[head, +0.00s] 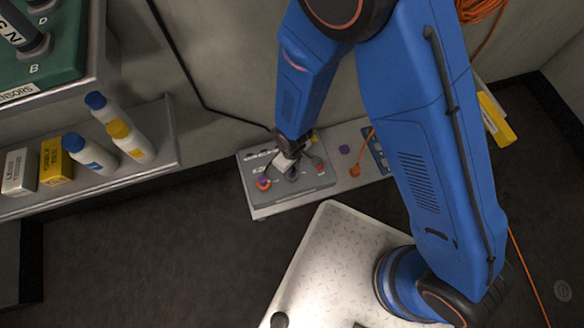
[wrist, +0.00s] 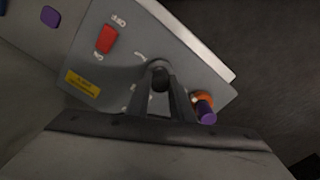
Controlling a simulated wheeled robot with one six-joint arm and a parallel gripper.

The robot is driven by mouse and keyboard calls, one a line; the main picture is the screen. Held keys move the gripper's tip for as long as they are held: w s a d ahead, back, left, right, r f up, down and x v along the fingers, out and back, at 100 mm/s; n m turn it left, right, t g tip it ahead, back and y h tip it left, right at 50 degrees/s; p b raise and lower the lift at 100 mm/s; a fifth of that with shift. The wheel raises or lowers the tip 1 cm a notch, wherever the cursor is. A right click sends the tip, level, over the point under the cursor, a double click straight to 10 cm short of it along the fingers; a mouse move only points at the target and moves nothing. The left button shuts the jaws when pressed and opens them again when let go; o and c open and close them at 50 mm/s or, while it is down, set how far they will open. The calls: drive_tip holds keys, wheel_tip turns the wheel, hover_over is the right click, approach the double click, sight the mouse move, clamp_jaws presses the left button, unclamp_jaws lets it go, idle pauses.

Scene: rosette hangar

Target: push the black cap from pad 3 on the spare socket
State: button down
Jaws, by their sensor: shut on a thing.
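My gripper (wrist: 161,95) is shut on the black cap (wrist: 160,79), which shows as a dark round piece between the fingertips in the wrist view. The cap is at a light-rimmed round fitting, seemingly the spare socket (wrist: 157,63), on a grey panel (wrist: 205,72). I cannot tell whether the cap is seated in it or just above it. In the head view my gripper (head: 291,165) reaches down over the same panel (head: 270,202), and its fingers mostly hide the cap. Pad 3 cannot be made out.
An orange ring with a purple plug (wrist: 204,109) stands close beside my fingers. A red switch (wrist: 106,39) and a yellow label (wrist: 83,84) are on the panel. A shelf (head: 150,172) with bottles is at left in the head view. Dark floor is free at lower left.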

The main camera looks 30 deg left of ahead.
drive_tip(key=shift+f, duration=0.5)
idle(1.1)
drive_tip(key=c, duration=1.5)
unclamp_jaws()
drive_tip(key=shift+r, duration=0.1)
wheel_tip(320, 180, up, 17)
drive_tip(key=shift+r, duration=0.1)
